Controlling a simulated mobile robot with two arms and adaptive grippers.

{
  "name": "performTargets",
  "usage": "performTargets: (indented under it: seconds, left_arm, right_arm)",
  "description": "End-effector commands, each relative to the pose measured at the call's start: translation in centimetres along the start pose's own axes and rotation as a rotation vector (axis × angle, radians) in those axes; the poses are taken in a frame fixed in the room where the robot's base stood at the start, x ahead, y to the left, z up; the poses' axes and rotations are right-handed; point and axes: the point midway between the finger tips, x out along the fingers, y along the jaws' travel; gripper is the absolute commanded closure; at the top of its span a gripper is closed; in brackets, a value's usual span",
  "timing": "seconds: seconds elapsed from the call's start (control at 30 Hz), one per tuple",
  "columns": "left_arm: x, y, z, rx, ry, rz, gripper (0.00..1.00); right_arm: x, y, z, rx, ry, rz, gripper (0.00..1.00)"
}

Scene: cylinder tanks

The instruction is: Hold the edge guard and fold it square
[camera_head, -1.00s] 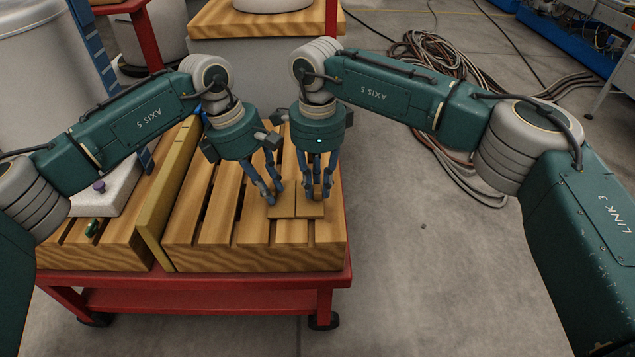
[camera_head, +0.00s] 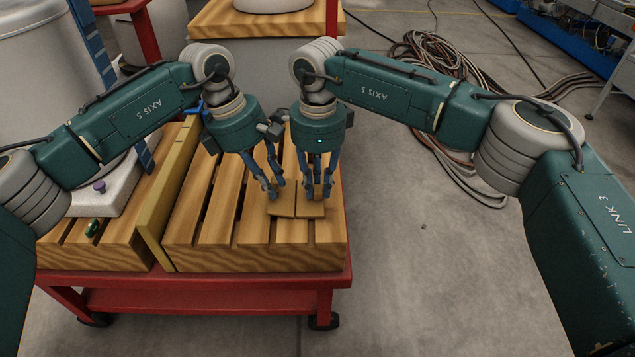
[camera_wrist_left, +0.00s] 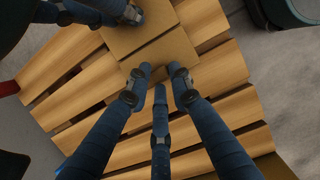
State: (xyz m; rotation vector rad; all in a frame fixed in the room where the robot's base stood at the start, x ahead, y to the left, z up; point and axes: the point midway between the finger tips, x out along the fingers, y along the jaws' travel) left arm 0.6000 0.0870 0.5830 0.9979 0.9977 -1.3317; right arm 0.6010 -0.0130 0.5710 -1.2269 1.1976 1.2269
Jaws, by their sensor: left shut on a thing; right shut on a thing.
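The edge guard (camera_head: 283,208) is a tan, flat-looking piece of two panels with a crease between them. It lies on the slatted wooden top near its front right corner. My left gripper (camera_head: 274,191) is shut on the left panel of the edge guard. My right gripper (camera_head: 317,192) is shut on the right panel. In the left wrist view, the edge guard (camera_wrist_left: 168,54) shows its crease, with my left gripper's fingertips (camera_wrist_left: 163,80) at the near panel. My right gripper (camera_wrist_left: 112,12) is at the far panel there. The fingers hide the panels' back edges.
The slatted wooden top (camera_head: 200,240) sits on a red cart (camera_head: 200,300). A yellowish upright bar (camera_head: 158,220) stands left of the slats. Cables (camera_head: 440,60) lie on the floor behind at right.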

Motion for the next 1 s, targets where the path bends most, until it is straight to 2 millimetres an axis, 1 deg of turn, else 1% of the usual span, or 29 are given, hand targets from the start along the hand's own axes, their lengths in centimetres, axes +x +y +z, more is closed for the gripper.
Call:
performTargets:
  seconds: [0.03,0.33,0.5,0.63,0.87,1.0]
  left_arm:
    - [-0.3,0.2,0.0,-0.002,0.000,0.005,0.87]
    - [-0.3,0.1,0.1,-0.002,0.000,0.004,0.88]
    - [-0.8,0.1,0.7,-0.001,0.000,0.004,0.88]
    - [-0.9,0.1,0.8,-0.001,-0.001,0.003,0.91]
    - [-0.9,0.1,0.9,0.000,-0.002,0.003,0.92]
    - [-1.1,0.1,1.5,0.002,-0.003,0.003,0.92]
  right_arm:
    - [0.2,0.1,-0.2,0.000,0.005,0.004,1.00]
    - [0.2,0.1,-0.1,0.000,0.004,0.004,1.00]
    - [0.2,0.1,-0.1,0.000,0.004,0.004,1.00]
    - [0.2,0.1,-0.1,0.000,0.003,0.004,1.00]
    - [0.1,0.1,0.0,-0.002,0.001,0.004,1.00]
    - [0.1,0.1,0.1,-0.003,-0.001,0.004,1.00]
